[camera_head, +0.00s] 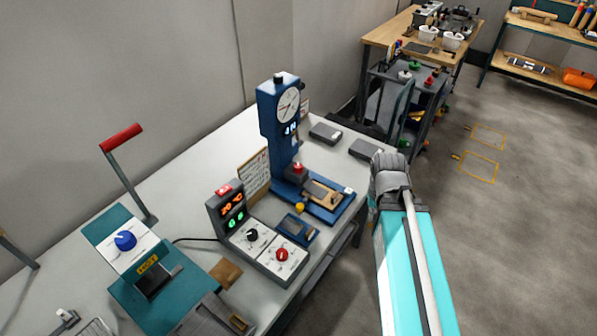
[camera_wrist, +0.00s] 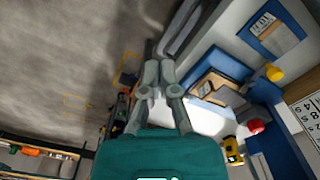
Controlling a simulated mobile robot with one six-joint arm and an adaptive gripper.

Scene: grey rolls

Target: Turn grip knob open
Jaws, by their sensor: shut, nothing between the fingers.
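No knob is labelled as the grip knob, so I cannot tell which one it is. A blue gauge stand (camera_head: 283,125) with a round dial has a yellow knob (camera_head: 299,208) at its base front and a red knob (camera_head: 298,169) above the base. The wrist view also shows the yellow knob (camera_wrist: 274,73) and a red knob (camera_wrist: 256,126), right of my gripper. My gripper (camera_wrist: 158,72) is shut and empty, its fingertips together, apart from the stand. In the head view my arm is at the right of the table and its fingers are hidden.
A control box (camera_head: 262,243) with black and red knobs stands in front of the stand. A teal press (camera_head: 150,262) with a blue knob and a raised red-handled lever is at left. Grey blocks (camera_head: 325,133) lie behind. Open floor (camera_head: 500,230) is at right.

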